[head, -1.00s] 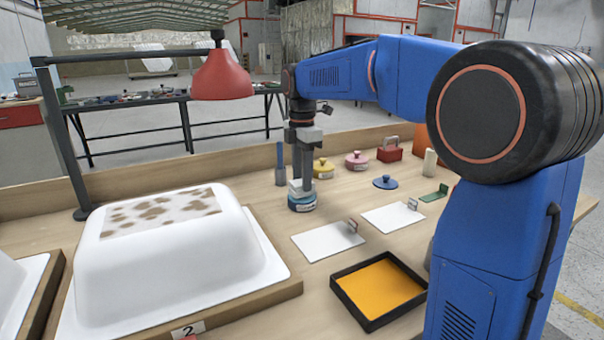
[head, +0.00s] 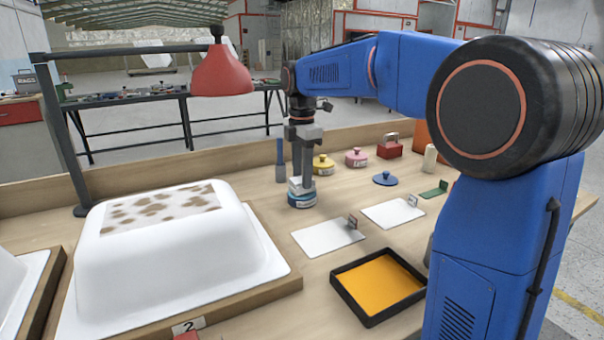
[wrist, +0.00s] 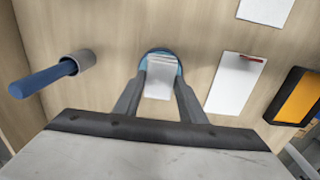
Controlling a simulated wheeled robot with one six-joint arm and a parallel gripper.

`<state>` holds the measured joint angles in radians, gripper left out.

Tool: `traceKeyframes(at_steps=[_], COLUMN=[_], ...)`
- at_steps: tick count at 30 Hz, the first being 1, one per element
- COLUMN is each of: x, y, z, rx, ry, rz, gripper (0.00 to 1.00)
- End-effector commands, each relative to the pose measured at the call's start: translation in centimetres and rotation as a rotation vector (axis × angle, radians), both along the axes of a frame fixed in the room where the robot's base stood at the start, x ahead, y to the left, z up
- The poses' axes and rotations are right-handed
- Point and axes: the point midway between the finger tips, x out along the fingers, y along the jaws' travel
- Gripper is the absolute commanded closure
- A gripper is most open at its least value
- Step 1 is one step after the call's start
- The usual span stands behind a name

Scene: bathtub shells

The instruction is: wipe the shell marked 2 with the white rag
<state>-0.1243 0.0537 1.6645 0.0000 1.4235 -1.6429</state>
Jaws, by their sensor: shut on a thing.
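The shell marked 2 (head: 170,260) is a white upturned tub on a wooden base at the left of the head view. Its top carries a patch of brown stains (head: 160,208), and a tag with a 2 (head: 188,326) is at the base's front edge. My gripper (head: 301,181) points down, shut on the white rag (wrist: 160,78), which shows between the fingers in the wrist view. The rag is directly over a round blue tin (head: 302,201). I cannot tell whether it rests on the tin.
A dark blue stick in a grey holder (wrist: 84,62) stands beside my gripper. White plates (head: 328,234), an orange-filled tray (head: 378,288) and yellow (head: 323,164) and pink (head: 356,157) lidded tins are to the right. A red lamp (head: 221,73) hangs above the shell's far side.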

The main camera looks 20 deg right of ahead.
Motion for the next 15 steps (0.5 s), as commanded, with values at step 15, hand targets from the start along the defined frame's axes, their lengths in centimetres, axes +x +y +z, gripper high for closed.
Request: traceKeyframes(at_steps=[15], x=[0.01], y=[0.0], z=[-0.52], rx=[0.0], ry=[0.0], rz=[0.0], gripper=[0.81])
